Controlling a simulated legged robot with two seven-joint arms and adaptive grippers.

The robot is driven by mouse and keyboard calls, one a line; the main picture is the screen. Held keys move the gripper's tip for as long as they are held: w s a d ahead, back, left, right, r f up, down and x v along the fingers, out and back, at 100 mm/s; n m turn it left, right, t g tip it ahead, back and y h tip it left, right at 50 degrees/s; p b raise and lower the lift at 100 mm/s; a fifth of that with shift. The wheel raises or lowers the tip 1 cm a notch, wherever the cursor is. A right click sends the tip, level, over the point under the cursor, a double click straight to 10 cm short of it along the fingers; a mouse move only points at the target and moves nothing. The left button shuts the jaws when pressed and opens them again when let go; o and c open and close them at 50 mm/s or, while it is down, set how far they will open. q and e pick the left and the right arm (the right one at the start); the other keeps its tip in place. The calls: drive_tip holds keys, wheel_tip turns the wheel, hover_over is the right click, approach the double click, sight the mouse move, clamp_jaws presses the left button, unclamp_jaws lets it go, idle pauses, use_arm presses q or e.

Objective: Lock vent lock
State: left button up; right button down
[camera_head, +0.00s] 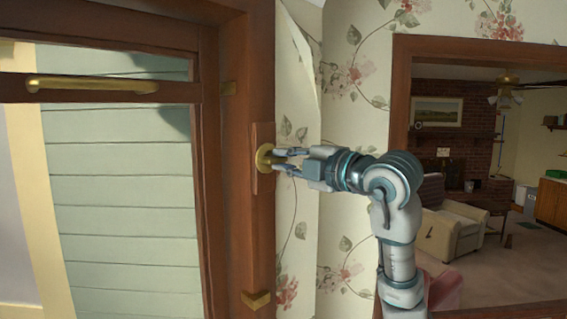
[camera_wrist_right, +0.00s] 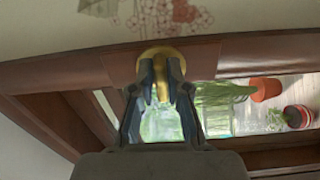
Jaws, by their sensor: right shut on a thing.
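The vent lock is a round brass piece (camera_head: 264,158) with a small knob or lever, mounted on a wooden plate (camera_head: 255,185) on the brown window frame. It also shows in the right wrist view as a brass disc (camera_wrist_right: 160,55) with a lever between the fingers. My right gripper (camera_head: 281,160) reaches it from the right and is shut on the brass lever; the fingertips (camera_wrist_right: 161,80) straddle it in the wrist view. The lever's exact angle is hard to tell, partly hidden by the fingers. My left gripper is not in view.
A window with a brass bar handle (camera_head: 92,84) on its brown rail is at left. A brass bracket (camera_head: 256,299) sits low on the frame. Floral wallpaper lies to the right, then a wood-framed opening onto a room. The wrist view shows pots (camera_wrist_right: 265,89) beyond the frame.

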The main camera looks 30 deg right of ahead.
drive_tip(key=shift+f, duration=0.2)
drive_tip(key=c, duration=1.2)
unclamp_jaws()
drive_tip(key=shift+d, duration=0.2)
drive_tip(key=shift+d, duration=0.2)
drive_tip(key=v, duration=1.1)
drive_tip(key=shift+s+d+f, duration=0.1)
drive_tip(key=shift+s+d, duration=0.15)
drive_tip(key=shift+s, duration=0.1)
drive_tip(key=shift+a, duration=0.1)
